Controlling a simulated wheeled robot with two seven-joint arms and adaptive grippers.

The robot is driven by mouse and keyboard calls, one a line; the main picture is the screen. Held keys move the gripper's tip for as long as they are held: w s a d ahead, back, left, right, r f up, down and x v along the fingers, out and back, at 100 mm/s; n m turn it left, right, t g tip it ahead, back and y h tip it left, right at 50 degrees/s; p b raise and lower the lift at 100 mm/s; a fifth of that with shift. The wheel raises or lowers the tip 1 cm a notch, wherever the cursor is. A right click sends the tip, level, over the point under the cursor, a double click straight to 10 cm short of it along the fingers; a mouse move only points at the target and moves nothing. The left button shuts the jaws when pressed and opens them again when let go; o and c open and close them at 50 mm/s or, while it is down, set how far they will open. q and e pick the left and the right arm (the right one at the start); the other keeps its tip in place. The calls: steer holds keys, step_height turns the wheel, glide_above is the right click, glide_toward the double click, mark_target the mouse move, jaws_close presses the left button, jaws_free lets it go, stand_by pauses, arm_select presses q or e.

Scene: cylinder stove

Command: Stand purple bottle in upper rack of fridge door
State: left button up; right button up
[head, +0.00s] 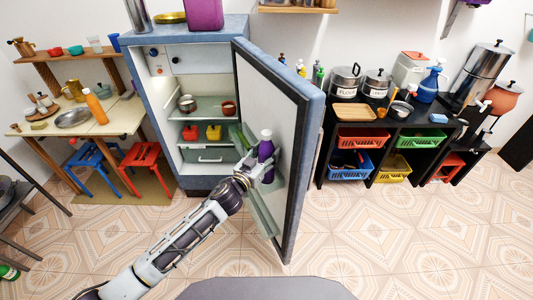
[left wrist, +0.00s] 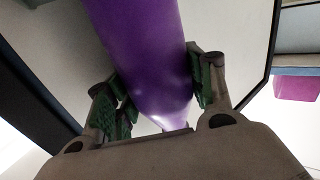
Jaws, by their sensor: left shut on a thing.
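The purple bottle (head: 265,150) with a white cap is held upright in front of the inner face of the open fridge door (head: 280,110). My left gripper (head: 262,172) is shut on it, and in the left wrist view the green finger pads press both sides of the purple bottle (left wrist: 145,60). The upper door rack (head: 243,140) is a green shelf just left of and behind the bottle. A lower door rack (head: 262,212) is below the gripper. I cannot tell whether the bottle's base touches a rack. My right gripper is not in view.
The fridge (head: 195,100) stands open, with pots and boxes on its shelves. A black shelf unit (head: 390,135) with coloured baskets is right of the door. A wooden table (head: 75,120) and a red stool (head: 145,162) are left. The tiled floor in front is clear.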

mark_target(262, 158)
arm_select(q)
steer(key=o, duration=1.1)
steer(key=shift+f, duration=0.1)
steer(key=o, duration=0.4)
steer(key=shift+s+a, duration=0.5)
steer(key=shift+s, duration=0.25)
steer(key=shift+v, duration=2.9)
steer(key=shift+b+v, duration=0.4)
steer(key=shift+v, duration=1.85)
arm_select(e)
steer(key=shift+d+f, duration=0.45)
